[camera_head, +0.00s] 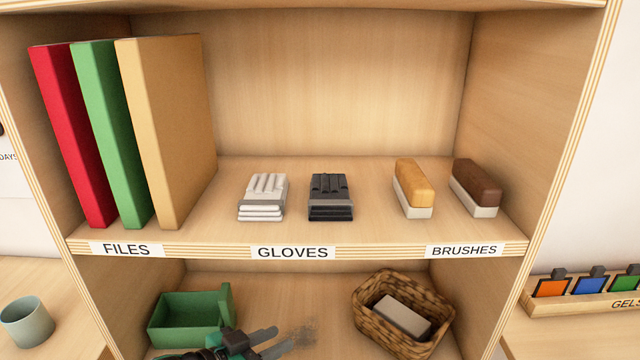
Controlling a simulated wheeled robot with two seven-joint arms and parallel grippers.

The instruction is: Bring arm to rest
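My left gripper (282,338) is at the bottom edge of the picture, in front of the lower shelf compartment. Its two dark fingers point right with a gap between them, and nothing shows between them. Part of the gripper and the arm behind it are cut off by the bottom edge. The gripper is right of and in front of a green bin (180,322), overlapping its lower right corner in the picture. It is left of a woven basket (364,318). My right gripper is not in view.
The upper shelf (330,232) holds three upright files (170,130), white gloves (264,197), dark gloves (331,197) and two brushes (414,188). The basket holds a pale block (402,316). A cup (27,323) stands left; a gel rack (590,300) is right.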

